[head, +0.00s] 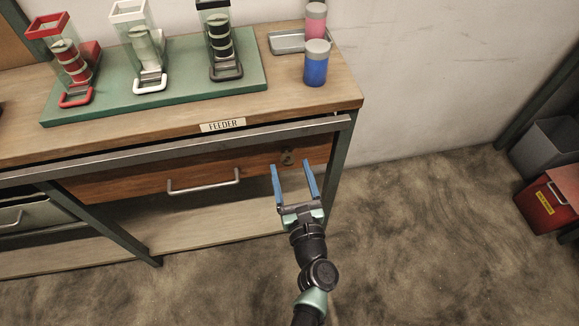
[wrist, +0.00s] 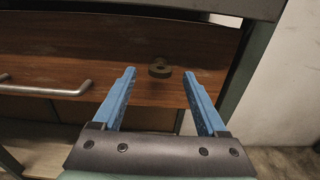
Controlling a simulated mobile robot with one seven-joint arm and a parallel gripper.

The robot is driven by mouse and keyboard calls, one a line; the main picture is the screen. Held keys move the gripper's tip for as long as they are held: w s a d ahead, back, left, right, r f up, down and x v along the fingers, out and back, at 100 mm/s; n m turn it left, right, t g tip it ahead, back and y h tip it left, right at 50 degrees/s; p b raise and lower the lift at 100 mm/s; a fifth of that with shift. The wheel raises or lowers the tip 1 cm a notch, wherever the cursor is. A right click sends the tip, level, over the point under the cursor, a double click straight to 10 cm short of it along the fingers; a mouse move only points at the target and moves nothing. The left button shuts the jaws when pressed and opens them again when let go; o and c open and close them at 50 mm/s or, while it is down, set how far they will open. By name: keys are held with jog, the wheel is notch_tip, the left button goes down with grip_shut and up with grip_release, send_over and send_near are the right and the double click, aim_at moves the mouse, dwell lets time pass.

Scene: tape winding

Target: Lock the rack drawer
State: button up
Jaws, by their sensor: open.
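The wooden rack drawer (head: 150,183) sits under the table top and looks closed, with a metal bar handle (head: 204,182) on its front. A small dark brass lock piece (head: 287,158) is on the drawer front near its right end. In the wrist view the lock piece (wrist: 160,69) lies ahead of my fingers, roughly in line with the gap between them. My gripper (head: 291,166) is open and empty, with two blue fingers pointing at the drawer front. In the wrist view the gripper (wrist: 159,78) does not hold the lock piece. Whether the fingers touch the drawer front is unclear.
The table edge (head: 180,142) with a FEEDER label overhangs the drawer. A dark table leg (head: 340,165) stands right of the lock. Dispensers on a green board (head: 190,92) and a blue container (head: 315,68) stand on top.

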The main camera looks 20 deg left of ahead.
aim_at(287, 156)
jog(key=shift+x, duration=1.1)
grip_shut()
